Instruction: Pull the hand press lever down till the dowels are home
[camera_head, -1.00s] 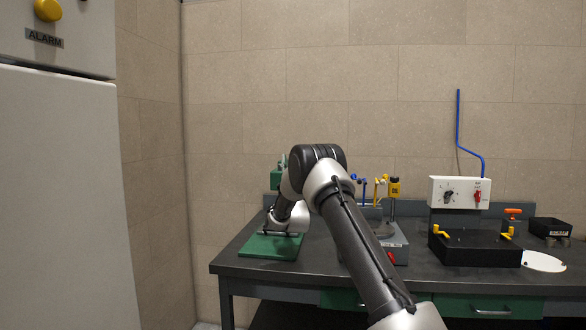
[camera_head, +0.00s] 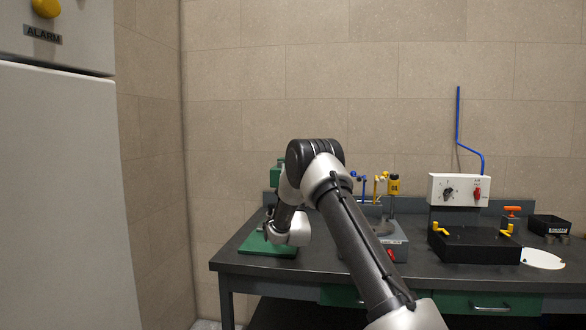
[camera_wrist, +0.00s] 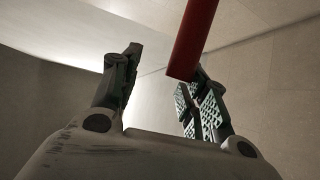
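The green hand press shows in the head view as a column top (camera_head: 277,174) and a flat base plate (camera_head: 262,247) at the left end of the bench. My arm hides most of its middle. In the wrist view a red bar (camera_wrist: 194,38), which looks like the press lever, comes down from the top edge and ends beside the right finger. My gripper (camera_wrist: 162,72) is open with nothing between its fingers. The bar overlaps the right finger's tip in the picture; I cannot tell whether they touch. The dowels are not visible.
On the bench (camera_head: 335,262), right of my arm, stands a grey device (camera_head: 394,246) with a yellow-topped post. Farther right are a black block (camera_head: 470,247) with yellow handles, a white control box (camera_head: 459,189), a white disc (camera_head: 543,258) and a black bin (camera_head: 550,226).

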